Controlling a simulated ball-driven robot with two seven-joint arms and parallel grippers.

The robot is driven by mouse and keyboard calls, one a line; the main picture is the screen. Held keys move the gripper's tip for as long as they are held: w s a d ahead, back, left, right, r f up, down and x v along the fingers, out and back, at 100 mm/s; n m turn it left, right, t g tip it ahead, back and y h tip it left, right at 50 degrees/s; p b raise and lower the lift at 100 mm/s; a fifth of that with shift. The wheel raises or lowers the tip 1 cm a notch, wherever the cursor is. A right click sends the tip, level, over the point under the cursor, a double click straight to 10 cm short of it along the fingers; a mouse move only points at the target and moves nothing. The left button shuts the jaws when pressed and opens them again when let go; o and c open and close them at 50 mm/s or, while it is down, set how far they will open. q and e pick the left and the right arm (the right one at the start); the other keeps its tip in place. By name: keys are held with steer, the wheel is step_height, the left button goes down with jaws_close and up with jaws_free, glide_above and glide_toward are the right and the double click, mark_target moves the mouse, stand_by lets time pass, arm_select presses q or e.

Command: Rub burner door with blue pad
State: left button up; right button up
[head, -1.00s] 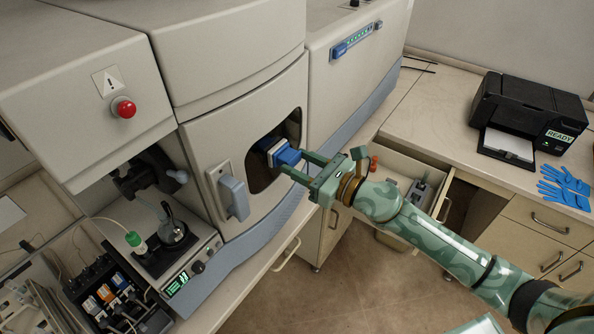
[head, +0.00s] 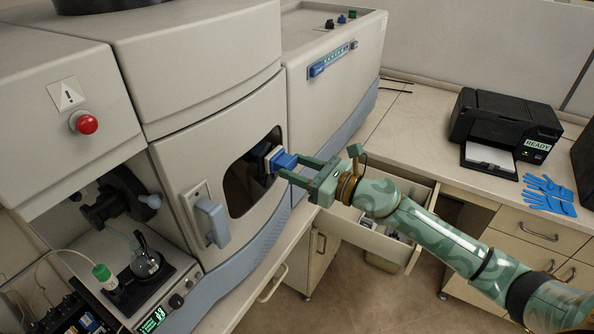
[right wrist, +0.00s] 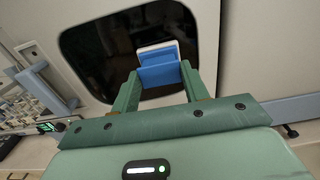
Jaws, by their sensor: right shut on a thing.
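The blue pad (head: 283,162), a blue block with a pale face, is in my right gripper (head: 290,167). The gripper is shut on it, and the fingers hold its blue part in the right wrist view (right wrist: 160,74). The burner door (head: 180,158) is a pale panel with a dark rounded window (head: 238,190) and a grey-blue handle (head: 212,222). The door looks shut. The pad's pale face points at the window, near its right edge. I cannot tell whether it touches. My left gripper is not in view.
A red button (head: 86,124) sits on the housing at left, above a flask (head: 145,262) in an open bay. An open drawer (head: 372,240) lies below my right arm. A printer (head: 505,130) and blue gloves (head: 550,194) are on the right counter.

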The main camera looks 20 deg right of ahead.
steer(key=shift+s+a+r+p, duration=0.2)
steer(key=shift+s+a+p, duration=0.7)
steer(key=shift+a, duration=0.2)
steer(key=s+a+p, duration=0.4)
steer(key=a, duration=0.2)
steer(key=shift+s+f, duration=0.15)
steer(key=shift+s, duration=0.15)
steer(key=b+v, duration=0.2)
steer(key=v, duration=0.3)
steer(key=shift+s+d, duration=0.25)
steer(key=shift+s, duration=0.05)
